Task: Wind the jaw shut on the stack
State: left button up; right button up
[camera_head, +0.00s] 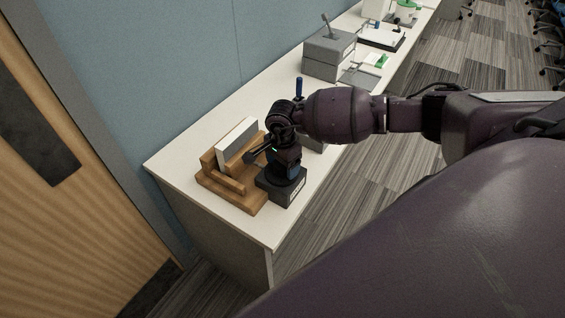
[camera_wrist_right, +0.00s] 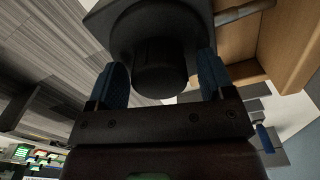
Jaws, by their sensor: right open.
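A wooden vise (camera_head: 212,178) stands near the close end of the white table. A pale stack with a grey side (camera_head: 238,145) stands upright between its wooden parts. A dark box (camera_head: 287,190) sits right beside the vise. My right gripper (camera_head: 285,168) is above this box and hides much of its top. In the wrist view a round dark knob (camera_wrist_right: 158,66) on the box lies between the two blue fingertips of the right gripper (camera_wrist_right: 162,80), which is open. A rod (camera_wrist_right: 243,12) runs from the box side toward the wood (camera_wrist_right: 290,45). My left gripper is out of view.
The white table (camera_head: 185,165) runs along a blue wall panel. A blue-handled item (camera_head: 299,88) stands behind my right wrist. Farther back are a grey box with a lever (camera_head: 328,52) and a dark tray (camera_head: 382,39). The table's front edge is close to the dark box.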

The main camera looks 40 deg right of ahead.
jog(key=shift+f, duration=0.1)
jog(key=shift+c, duration=0.2)
jog(key=c, duration=0.9)
jog(key=shift+m, duration=0.3)
